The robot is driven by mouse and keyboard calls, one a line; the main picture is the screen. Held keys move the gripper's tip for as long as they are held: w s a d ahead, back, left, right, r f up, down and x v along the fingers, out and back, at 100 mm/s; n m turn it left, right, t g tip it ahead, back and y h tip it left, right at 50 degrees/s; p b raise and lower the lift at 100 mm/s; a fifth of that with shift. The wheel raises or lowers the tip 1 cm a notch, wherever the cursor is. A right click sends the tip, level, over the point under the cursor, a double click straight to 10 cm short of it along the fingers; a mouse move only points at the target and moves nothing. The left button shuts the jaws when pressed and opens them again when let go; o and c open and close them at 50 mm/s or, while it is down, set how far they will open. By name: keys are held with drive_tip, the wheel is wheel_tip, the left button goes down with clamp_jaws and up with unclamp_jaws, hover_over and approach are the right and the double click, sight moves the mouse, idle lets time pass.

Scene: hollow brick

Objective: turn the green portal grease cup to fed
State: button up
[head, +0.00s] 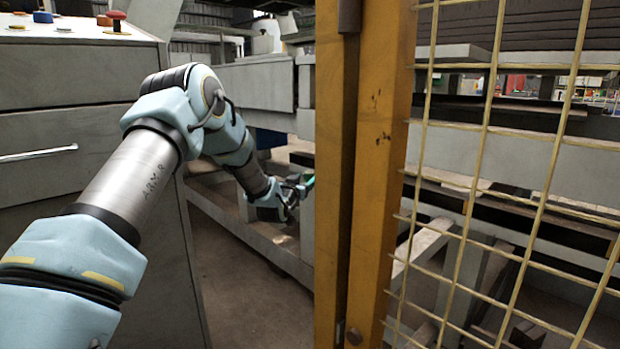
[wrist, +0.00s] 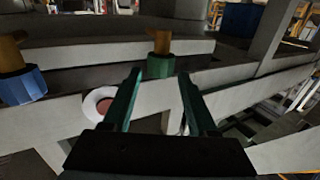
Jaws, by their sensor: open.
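The green grease cup (wrist: 160,67) shows in the wrist view, top middle, below a brass-coloured stem (wrist: 158,42) on the pale machine frame. My gripper (wrist: 160,74) is open, its two dark green fingers pointing towards the cup, with the tips to the left and right of it in the picture. I cannot tell whether the fingers reach around the cup or stop short of it. In the head view my gripper (head: 299,187) is beside the grey frame, partly behind the yellow post. A small green patch there is too small to tell apart as cup or finger.
A blue cup (wrist: 22,86) with a similar stem is at the left in the wrist view. A white ring with a reddish centre (wrist: 101,104) is on the beam between. A yellow post (head: 378,180) and wire mesh (head: 480,180) stand right of my arm; a grey cabinet (head: 80,110) stands left.

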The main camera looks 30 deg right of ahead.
sight(308, 176)
drive_tip(key=shift+x, duration=2.55)
clamp_jaws()
